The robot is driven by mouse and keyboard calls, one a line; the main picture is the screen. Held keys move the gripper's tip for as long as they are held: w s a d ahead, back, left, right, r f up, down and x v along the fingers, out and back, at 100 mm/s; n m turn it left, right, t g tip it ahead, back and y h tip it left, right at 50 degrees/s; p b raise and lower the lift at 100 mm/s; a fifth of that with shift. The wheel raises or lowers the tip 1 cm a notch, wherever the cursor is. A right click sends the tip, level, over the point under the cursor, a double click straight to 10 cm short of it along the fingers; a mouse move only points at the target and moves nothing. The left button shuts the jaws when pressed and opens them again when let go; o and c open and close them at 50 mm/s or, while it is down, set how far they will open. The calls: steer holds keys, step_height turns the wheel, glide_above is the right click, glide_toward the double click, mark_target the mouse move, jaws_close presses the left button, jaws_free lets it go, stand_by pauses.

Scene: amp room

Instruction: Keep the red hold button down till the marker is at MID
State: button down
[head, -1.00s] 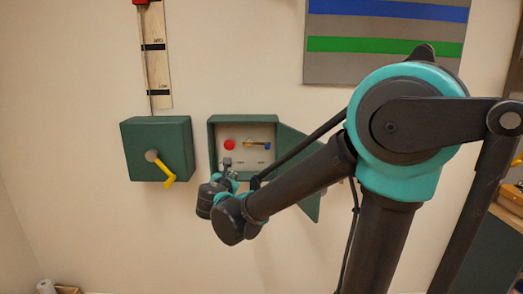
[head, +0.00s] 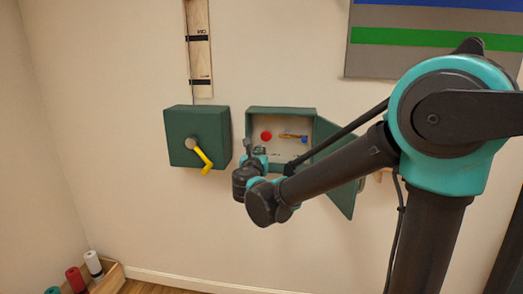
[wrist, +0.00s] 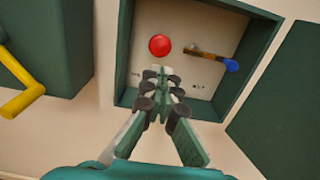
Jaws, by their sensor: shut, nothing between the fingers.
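The red hold button (head: 266,135) is a round red knob on the pale back panel of an open green wall box. It also shows in the wrist view (wrist: 160,45). My gripper (wrist: 158,73) is shut and empty, with its fingertips just below the button in the wrist view. I see no clear contact with the button. In the head view my gripper (head: 256,150) is at the box's lower left. A wooden scale board (head: 199,50) with dark bands, one seemingly labelled MID, runs up the wall. The marker is not visible in the current views.
A blue-tipped lever (wrist: 231,65) sits right of the button. The green box door (head: 338,185) hangs open on the right. A second green box (head: 190,130) with a yellow crank (head: 203,158) is on the left. A wooden crate (head: 108,277) with coloured rolls stands low left.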

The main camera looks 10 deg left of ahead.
mark_target(266, 137)
steer(key=w, duration=1.1)
steer(key=shift+w+d, duration=0.15)
steer(key=shift+w, duration=0.15)
steer(key=shift+w, duration=0.9)
stand_by(5.7)
